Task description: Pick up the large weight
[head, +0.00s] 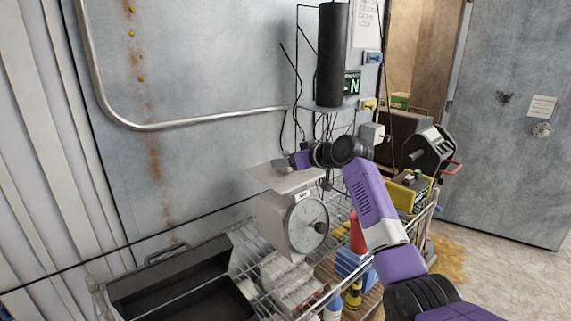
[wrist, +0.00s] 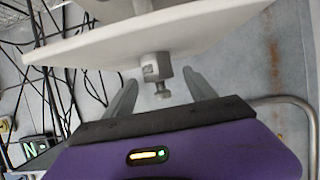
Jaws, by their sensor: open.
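A metal weight (wrist: 154,67) with a narrow neck and knob stands on the pale pan (wrist: 90,45) of a scale, which shows upside down in the wrist view. My gripper (wrist: 161,78) is open, with one finger on each side of the weight's knob and visible gaps to both. In the head view my gripper (head: 281,164) is over the pan of the white dial scale (head: 272,222). There the weight cannot be told apart from the grey fingers. The wrist view shows only one weight.
The scale stands on a wire cart (head: 340,215) with bottles and boxes. A dark open tray (head: 170,280) is at lower left. A wall rail (head: 210,119), hanging cables (head: 297,85) and a black cylinder (head: 332,55) are close behind. Open floor (head: 500,270) lies right.

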